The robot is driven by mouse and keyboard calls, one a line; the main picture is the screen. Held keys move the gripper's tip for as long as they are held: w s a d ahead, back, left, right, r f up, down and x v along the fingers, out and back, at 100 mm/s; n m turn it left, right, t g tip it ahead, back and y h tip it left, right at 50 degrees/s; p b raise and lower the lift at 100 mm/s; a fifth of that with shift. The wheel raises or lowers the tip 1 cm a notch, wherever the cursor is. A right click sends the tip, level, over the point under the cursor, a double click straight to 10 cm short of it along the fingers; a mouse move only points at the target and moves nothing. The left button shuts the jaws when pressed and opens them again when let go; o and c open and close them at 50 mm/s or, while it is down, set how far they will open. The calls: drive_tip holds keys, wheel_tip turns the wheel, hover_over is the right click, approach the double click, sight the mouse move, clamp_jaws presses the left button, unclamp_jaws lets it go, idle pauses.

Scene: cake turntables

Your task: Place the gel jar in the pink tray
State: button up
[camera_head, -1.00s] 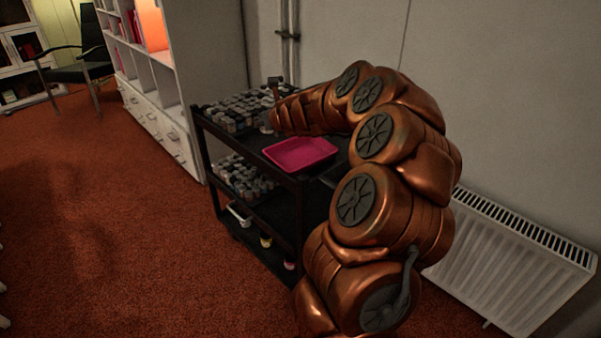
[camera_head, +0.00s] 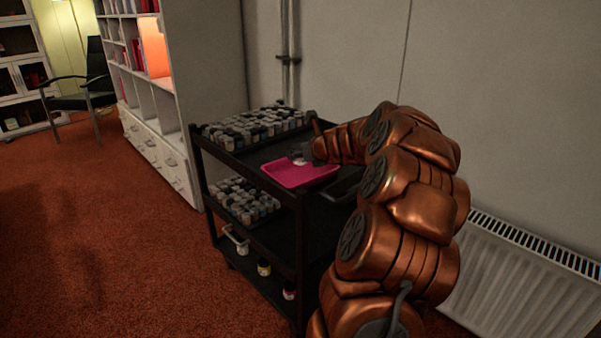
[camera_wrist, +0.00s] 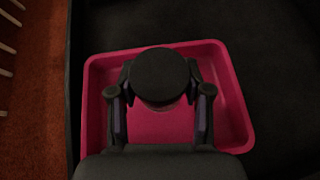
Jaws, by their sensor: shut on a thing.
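The pink tray (camera_head: 285,175) lies on the top shelf of the black cart, and it fills much of the wrist view (camera_wrist: 97,78). My gripper (camera_wrist: 160,92) is shut on a jar with a round black lid (camera_wrist: 159,73), seen from above over the tray. In the head view my gripper (camera_head: 303,157) is at the far side of the tray, with a small whitish part of the jar (camera_head: 299,162) showing. The jar's lower body is mostly hidden under its lid. I cannot tell whether it touches the tray floor.
Many small jars (camera_head: 255,130) stand packed on the cart's (camera_head: 298,200) top shelf, left of and behind the tray, and more (camera_head: 243,198) on the middle shelf. A dark flat item (camera_head: 343,185) lies right of the tray. A radiator (camera_head: 510,285) stands at the right wall.

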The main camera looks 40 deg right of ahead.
sight(305, 164)
drive_tip(key=shift+f+b, duration=0.9)
drive_tip(key=shift+f, duration=1.25)
drive_tip(key=shift+f, duration=0.15)
drive_tip(key=o, duration=1.2)
drive_tip(key=shift+s+r, duration=0.1)
drive_tip(key=shift+r, duration=0.15)
drive_tip(key=p+v, duration=0.3)
drive_tip(key=v, duration=0.7)
drive_tip(key=shift+s, duration=0.2)
drive_tip(key=shift+s+a+r+p, duration=0.15)
drive_tip(key=shift+s+r+p, duration=0.15)
drive_tip(key=shift+s, duration=0.3)
